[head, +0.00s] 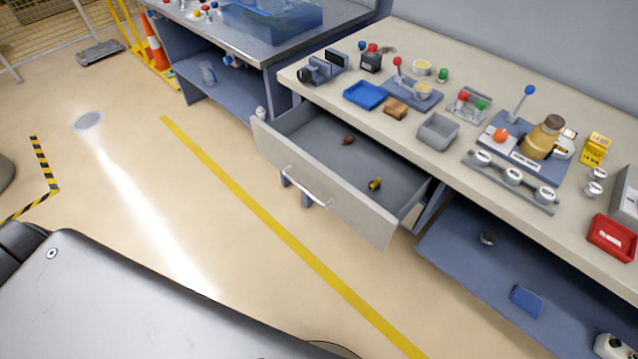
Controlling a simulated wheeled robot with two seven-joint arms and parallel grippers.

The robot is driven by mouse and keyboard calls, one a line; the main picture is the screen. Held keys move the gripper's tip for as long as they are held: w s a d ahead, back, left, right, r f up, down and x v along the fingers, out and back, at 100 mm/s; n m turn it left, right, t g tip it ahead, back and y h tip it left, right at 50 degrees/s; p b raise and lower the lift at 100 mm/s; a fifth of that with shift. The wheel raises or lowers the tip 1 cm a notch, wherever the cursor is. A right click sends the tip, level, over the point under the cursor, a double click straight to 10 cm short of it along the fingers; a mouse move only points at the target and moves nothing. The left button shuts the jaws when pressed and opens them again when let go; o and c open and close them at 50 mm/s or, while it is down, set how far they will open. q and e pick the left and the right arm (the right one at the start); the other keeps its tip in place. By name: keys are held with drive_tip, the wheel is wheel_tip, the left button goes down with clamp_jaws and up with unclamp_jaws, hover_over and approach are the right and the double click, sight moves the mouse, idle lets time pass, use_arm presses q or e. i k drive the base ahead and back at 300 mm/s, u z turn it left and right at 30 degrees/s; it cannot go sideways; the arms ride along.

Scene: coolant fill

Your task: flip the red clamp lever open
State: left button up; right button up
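A small lever with a red knob (397,61) stands upright on a blue-grey plate (428,101) on the beige workbench (440,60), beside a round yellow-topped part (423,91). A second red knob (463,96) sits on a small grey bracket to its right, next to a green knob (481,105). Both are small here, and I cannot tell for sure which one is the clamp lever. Neither of my grippers is in view.
An open grey drawer (330,195) juts from the bench front, holding a small brown object and a yellow one. A blue tray (365,95), grey bin (437,131) and amber bottle (543,139) stand on the bench.

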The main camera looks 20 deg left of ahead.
sight(397, 61)
drive_tip(key=k, duration=0.55)
drive_tip(key=z, duration=0.6)
drive_tip(key=i, duration=1.35)
drive_tip(key=u, duration=0.5)
